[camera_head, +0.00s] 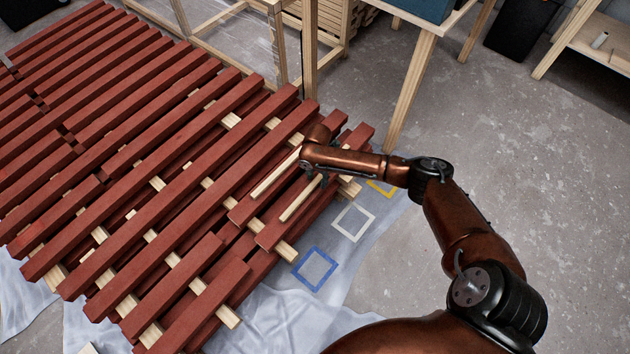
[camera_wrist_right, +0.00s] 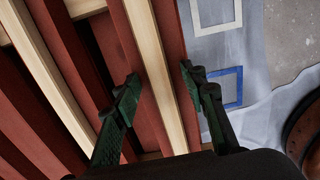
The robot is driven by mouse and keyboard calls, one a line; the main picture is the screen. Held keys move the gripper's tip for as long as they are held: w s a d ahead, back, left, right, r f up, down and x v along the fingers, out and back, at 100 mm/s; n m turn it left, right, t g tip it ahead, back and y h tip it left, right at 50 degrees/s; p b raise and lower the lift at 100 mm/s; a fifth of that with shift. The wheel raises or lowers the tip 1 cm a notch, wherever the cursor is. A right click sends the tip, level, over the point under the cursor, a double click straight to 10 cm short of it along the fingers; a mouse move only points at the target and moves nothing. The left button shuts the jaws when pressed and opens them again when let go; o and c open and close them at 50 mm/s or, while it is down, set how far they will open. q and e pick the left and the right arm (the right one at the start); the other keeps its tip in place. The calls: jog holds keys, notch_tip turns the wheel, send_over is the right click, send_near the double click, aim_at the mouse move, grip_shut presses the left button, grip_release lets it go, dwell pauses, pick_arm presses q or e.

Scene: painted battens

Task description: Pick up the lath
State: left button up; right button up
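A pale, narrow lath (camera_head: 297,204) lies along the top of a red batten near the right end of the stack; its far end is hidden under my right gripper (camera_head: 314,174). In the right wrist view, the lath (camera_wrist_right: 153,55) runs between the two dark fingers of my right gripper (camera_wrist_right: 162,82). The fingers are spread, with a gap on each side of the lath. A second pale lath (camera_head: 272,178) lies to its left on another red batten, and it also shows in the wrist view (camera_wrist_right: 48,75). My left gripper is out of view.
Red-painted battens (camera_head: 150,150) rest on pale cross strips over a plastic sheet. Blue (camera_head: 298,274), white (camera_head: 336,222) and yellow squares mark the sheet at the right. A wooden table leg (camera_head: 408,95) stands behind my right arm. Concrete floor at the right is clear.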

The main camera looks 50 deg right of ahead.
jog(key=shift+r, duration=0.1)
jog(key=shift+c, duration=0.3)
grip_shut()
